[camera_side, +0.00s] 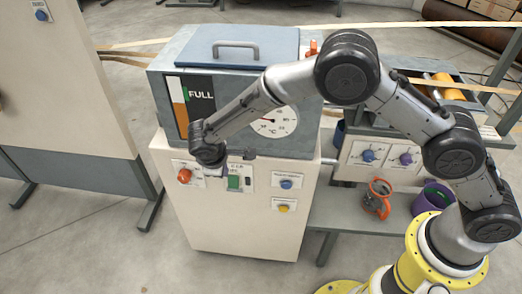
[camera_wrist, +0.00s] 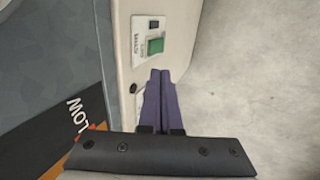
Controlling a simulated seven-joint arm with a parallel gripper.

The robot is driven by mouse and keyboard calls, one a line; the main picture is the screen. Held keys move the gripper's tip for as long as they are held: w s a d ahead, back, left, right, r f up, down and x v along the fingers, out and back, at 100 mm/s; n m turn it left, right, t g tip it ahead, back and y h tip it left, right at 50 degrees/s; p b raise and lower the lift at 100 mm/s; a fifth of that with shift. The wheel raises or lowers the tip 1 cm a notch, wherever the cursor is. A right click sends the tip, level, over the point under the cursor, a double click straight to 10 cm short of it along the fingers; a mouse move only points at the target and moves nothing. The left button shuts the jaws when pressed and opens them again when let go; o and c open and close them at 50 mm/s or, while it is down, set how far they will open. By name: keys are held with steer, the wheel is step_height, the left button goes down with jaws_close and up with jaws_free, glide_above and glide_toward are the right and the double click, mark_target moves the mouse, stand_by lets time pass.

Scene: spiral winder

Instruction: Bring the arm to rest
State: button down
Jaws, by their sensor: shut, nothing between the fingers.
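My gripper (camera_side: 217,174) is at the front of the cream cabinet (camera_side: 240,235), between the red knob (camera_side: 184,176) and the green switch (camera_side: 233,182). In the wrist view its purple fingers (camera_wrist: 161,76) are together and hold nothing. They point along the cabinet face towards the green switch (camera_wrist: 155,45), and I cannot tell whether they touch the panel. My arm reaches across from the yellow base at the right, bent high at the elbow, and covers part of the round °C dial (camera_side: 277,120).
A grey tank with a blue lid (camera_side: 262,47) and FULL gauge (camera_side: 180,105) sits on the cabinet. Blue (camera_side: 286,184) and yellow (camera_side: 284,207) controls are to the right. An orange jug (camera_side: 377,197) and purple bucket (camera_side: 430,199) stand beside my base. Open floor lies in front.

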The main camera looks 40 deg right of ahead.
steer(key=s+d+r+m+y, duration=0.1)
steer(key=s+d+r+m, duration=0.15)
steer(key=d+r, duration=0.35)
steer(key=s+d+r+m, duration=0.1)
steer(key=s+d+r, duration=0.35)
steer(key=r, duration=0.35)
steer(key=s+d+r+m+y, duration=0.1)
steer(key=s+d+r, duration=0.2)
steer(key=d+r, duration=0.35)
steer(key=s+d+r+m, duration=0.1)
steer(key=s+d, duration=0.1)
steer(key=s, duration=0.5)
steer(key=s+d+r+m+t+y, duration=0.1)
steer(key=s+d+m, duration=0.1)
steer(key=s, duration=0.6)
steer(key=s+d+r+m+t, duration=0.1)
steer(key=s+d, duration=0.2)
steer(key=s, duration=0.4)
steer(key=shift+s+d+r+y, duration=0.2)
steer(key=shift+r+y, duration=0.1)
steer(key=shift+r, duration=0.05)
